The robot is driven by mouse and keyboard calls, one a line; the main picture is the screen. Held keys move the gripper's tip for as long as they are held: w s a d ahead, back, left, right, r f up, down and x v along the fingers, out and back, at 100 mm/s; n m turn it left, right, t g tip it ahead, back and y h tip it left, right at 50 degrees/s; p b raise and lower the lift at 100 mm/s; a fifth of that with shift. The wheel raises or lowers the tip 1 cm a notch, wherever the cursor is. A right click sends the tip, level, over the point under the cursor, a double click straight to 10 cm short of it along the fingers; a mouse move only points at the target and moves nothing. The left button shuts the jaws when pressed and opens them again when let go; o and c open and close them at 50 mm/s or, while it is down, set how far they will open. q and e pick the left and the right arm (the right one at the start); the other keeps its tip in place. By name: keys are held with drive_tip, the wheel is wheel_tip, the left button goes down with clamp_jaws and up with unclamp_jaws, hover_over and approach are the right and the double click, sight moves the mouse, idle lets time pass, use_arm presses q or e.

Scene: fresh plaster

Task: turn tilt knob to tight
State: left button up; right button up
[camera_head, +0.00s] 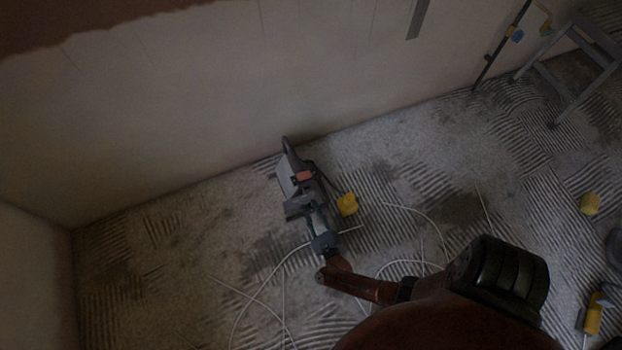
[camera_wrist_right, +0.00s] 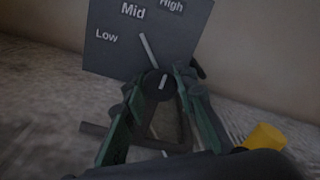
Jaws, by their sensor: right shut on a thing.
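A grey panel (camera_wrist_right: 110,55) with the words Low, Mid and High stands ahead in the right wrist view. A round dark knob (camera_wrist_right: 158,85) with a short white mark sits at its lower edge. A white line on the panel above the knob points up toward Mid. No "tight" label shows. My right gripper (camera_wrist_right: 160,85) has its green fingers on either side of the knob, shut on it. In the head view, my right gripper (camera_head: 316,222) is at the grey device (camera_head: 290,182) by the wall, and the knob is too small to tell. My left gripper is out of view.
A yellow block (camera_head: 347,204) lies right beside the device; a yellow piece also shows in the wrist view (camera_wrist_right: 264,137). Thin white cables (camera_head: 283,300) loop over the ridged floor. A step ladder (camera_head: 575,65) stands at the far right. The left floor is mostly clear.

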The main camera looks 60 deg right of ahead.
drive_tip(key=shift+f, duration=0.1)
idle(0.3)
drive_tip(key=o, duration=1.2)
drive_tip(key=shift+c, duration=0.2)
drive_tip(key=v, duration=0.7)
drive_tip(key=shift+s+a, duration=0.2)
